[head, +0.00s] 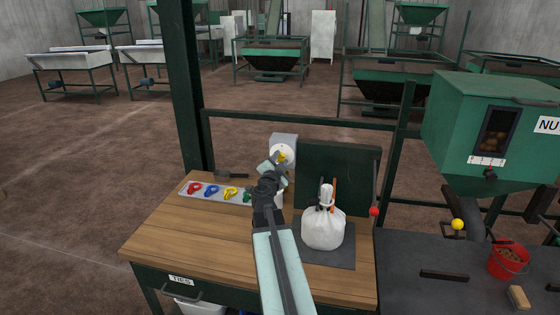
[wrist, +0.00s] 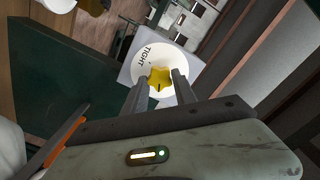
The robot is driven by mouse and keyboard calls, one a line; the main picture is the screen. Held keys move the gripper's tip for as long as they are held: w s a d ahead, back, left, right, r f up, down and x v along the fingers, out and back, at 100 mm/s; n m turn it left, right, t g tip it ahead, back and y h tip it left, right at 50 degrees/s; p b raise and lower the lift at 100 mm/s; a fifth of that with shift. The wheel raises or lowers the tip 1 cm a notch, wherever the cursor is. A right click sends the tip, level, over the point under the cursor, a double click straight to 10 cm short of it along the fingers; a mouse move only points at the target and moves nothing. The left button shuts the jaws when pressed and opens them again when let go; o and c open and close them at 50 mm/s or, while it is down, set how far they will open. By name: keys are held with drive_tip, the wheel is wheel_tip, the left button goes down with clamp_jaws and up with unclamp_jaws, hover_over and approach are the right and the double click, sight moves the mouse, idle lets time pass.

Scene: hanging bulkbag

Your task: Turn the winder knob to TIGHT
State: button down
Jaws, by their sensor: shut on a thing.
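The yellow star-shaped winder knob (wrist: 159,76) sits at the middle of a round white dial (wrist: 137,72) in the wrist view. The word TIGHT is printed on the dial's upper left, tilted in this view. A short dark mark on the knob points toward the bottom of the picture, away from the word TIGHT. My gripper (wrist: 161,82) is shut on the knob, one finger on each side. In the head view the knob (head: 282,157) shows on the grey winder box (head: 284,138), partly hidden by my gripper (head: 274,170).
A tied white bag (head: 323,230) stands right of my arm on a dark mat, before a dark green panel (head: 335,175). A tray of coloured ties (head: 212,190) lies left on the wooden bench (head: 180,240). A red-knobbed lever (head: 374,211) stands at the bench's right edge.

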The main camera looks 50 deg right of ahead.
drive_tip(key=m, duration=0.7)
drive_tip(key=shift+f, duration=0.1)
drive_tip(key=m, duration=0.7)
drive_tip(key=shift+m, duration=0.3)
drive_tip(key=m, duration=0.3)
drive_tip(key=shift+a+f+m, duration=0.1)
drive_tip(key=shift+m, duration=0.2)
drive_tip(key=m, duration=0.3)
drive_tip(key=shift+m, duration=0.3)
drive_tip(key=m, duration=0.4)
drive_tip(key=shift+w, duration=0.1)
drive_tip(key=shift+m, duration=1.7)
